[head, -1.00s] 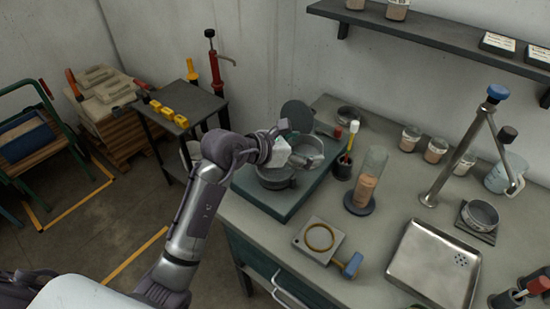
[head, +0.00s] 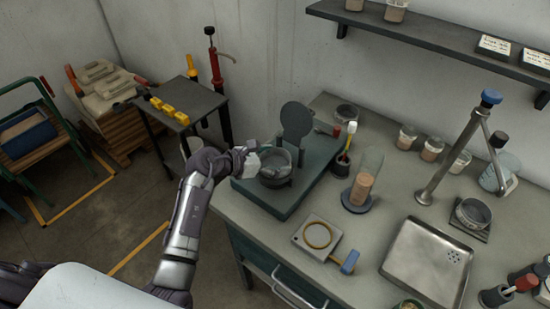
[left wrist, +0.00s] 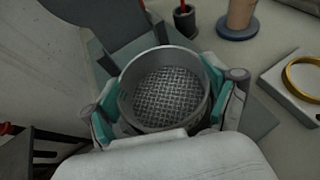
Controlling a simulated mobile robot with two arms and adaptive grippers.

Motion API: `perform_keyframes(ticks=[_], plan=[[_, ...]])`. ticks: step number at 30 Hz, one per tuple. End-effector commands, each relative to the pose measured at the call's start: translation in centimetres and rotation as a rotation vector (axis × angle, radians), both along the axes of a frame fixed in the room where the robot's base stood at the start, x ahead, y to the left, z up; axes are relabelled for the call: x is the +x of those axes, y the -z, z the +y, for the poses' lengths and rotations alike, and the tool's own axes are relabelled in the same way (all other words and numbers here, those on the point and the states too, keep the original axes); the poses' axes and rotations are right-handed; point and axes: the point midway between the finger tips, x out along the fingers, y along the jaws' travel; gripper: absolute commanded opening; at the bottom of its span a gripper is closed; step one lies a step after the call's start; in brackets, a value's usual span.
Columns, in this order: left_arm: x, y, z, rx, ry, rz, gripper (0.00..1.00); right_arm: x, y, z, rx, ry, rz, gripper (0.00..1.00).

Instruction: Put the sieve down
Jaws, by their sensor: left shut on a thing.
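The sieve (left wrist: 165,92) is a round grey metal ring with a wire mesh floor. It sits between the teal-padded fingers of my left gripper (left wrist: 163,100) in the left wrist view, and the gripper is shut on it. In the head view the sieve (head: 276,160) is at or just above a dark round holder (head: 275,182) on the green-grey base plate (head: 303,190). My left gripper (head: 262,160) reaches it from the left. I cannot tell whether the sieve touches the holder. My right gripper is not in view.
A dark round plate (head: 296,120) stands upright behind the sieve. A block with a brass ring (head: 318,236) and a metal tray (head: 427,262) lie on the bench in front.

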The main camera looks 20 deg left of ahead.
Motion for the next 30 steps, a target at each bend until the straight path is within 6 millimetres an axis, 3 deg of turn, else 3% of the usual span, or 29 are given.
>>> perform_keyframes(ticks=[5, 6, 8, 20, 30], plan=[[0.0, 0.4, 0.0, 0.001, 0.0, 0.0, 0.48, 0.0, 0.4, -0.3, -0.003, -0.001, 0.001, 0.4], [0.0, 0.2, 0.0, 0.001, 0.0, 0.001, 0.93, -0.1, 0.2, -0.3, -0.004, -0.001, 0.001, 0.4], [0.0, 0.2, 0.0, 0.001, 0.0, 0.001, 1.0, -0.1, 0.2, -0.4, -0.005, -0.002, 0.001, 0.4], [-0.1, -0.2, 0.1, 0.0, 0.0, 0.0, 1.0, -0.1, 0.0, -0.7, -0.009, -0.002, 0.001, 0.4], [-4.3, -2.3, 4.0, 0.008, 0.0, -0.002, 1.0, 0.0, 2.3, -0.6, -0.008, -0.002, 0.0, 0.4]])
